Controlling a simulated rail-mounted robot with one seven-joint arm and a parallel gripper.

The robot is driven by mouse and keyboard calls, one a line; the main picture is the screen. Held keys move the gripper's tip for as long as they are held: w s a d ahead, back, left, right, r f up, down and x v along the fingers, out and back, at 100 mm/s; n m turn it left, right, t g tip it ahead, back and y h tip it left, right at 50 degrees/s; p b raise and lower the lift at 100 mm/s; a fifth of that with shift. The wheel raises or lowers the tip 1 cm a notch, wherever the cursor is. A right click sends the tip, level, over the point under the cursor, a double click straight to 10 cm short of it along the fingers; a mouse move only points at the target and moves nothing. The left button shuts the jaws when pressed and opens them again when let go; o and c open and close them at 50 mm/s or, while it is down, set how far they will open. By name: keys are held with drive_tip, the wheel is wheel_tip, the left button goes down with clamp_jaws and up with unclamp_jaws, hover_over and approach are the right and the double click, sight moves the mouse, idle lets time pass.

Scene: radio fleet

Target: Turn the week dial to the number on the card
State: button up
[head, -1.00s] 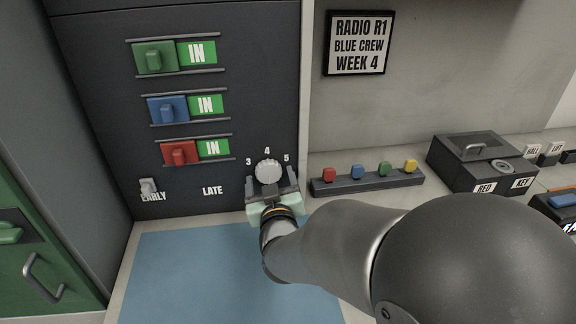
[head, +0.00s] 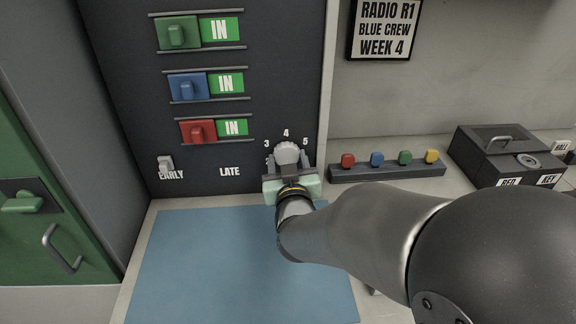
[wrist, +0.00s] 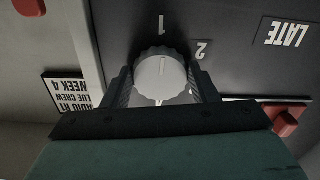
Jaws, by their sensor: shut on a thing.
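The week dial (head: 286,156) is a pale, ridged round knob low on the dark panel. Numbers 3, 4 and 5 show around its top in the head view; 1 and 2 show beside it in the wrist view. The card (head: 384,28) on the wall reads "RADIO R1, BLUE CREW, WEEK 4". My gripper (head: 290,167) is shut on the dial, with one finger on each side of it. The wrist view also shows the dial (wrist: 160,73) between the fingers. A faint line marks its face, but I cannot tell surely which number it points to.
Green (head: 177,35), blue (head: 187,86) and red (head: 197,131) sliders sit above, each beside an IN label. A small switch (head: 166,163) is at EARLY. A bar of coloured buttons (head: 387,172) and a dark box (head: 507,153) stand right. The blue mat (head: 215,260) is clear.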

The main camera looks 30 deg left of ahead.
drive_tip(key=m+b, duration=0.2)
drive_tip(key=b, duration=0.1)
drive_tip(key=m+b, duration=0.2)
drive_tip(key=b, duration=0.2)
drive_tip(key=shift+f, duration=0.35)
drive_tip(key=m+b, duration=0.4)
drive_tip(key=b, duration=0.2)
drive_tip(key=shift+s+a+r+m, duration=0.1)
drive_tip(key=shift+m, duration=0.2)
drive_tip(key=m+b, duration=0.4)
drive_tip(key=b, duration=0.1)
drive_tip(key=shift+r+m, duration=0.1)
drive_tip(key=shift+m, duration=0.2)
drive_tip(key=m+b, duration=0.4)
drive_tip(key=shift+r, duration=0.15)
drive_tip(key=m+b, duration=0.3)
drive_tip(key=m, duration=0.2)
drive_tip(key=shift+r, duration=0.1)
drive_tip(key=m+b, duration=0.2)
drive_tip(key=m, duration=0.2)
drive_tip(key=shift+r+m+b, duration=0.1)
drive_tip(key=shift+m+b, duration=0.2)
drive_tip(key=m+b, duration=0.2)
drive_tip(key=m, duration=0.2)
drive_tip(key=shift+r+m+b, duration=0.15)
drive_tip(key=shift+m+b, duration=0.65)
drive_tip(key=shift+m, duration=1.2)
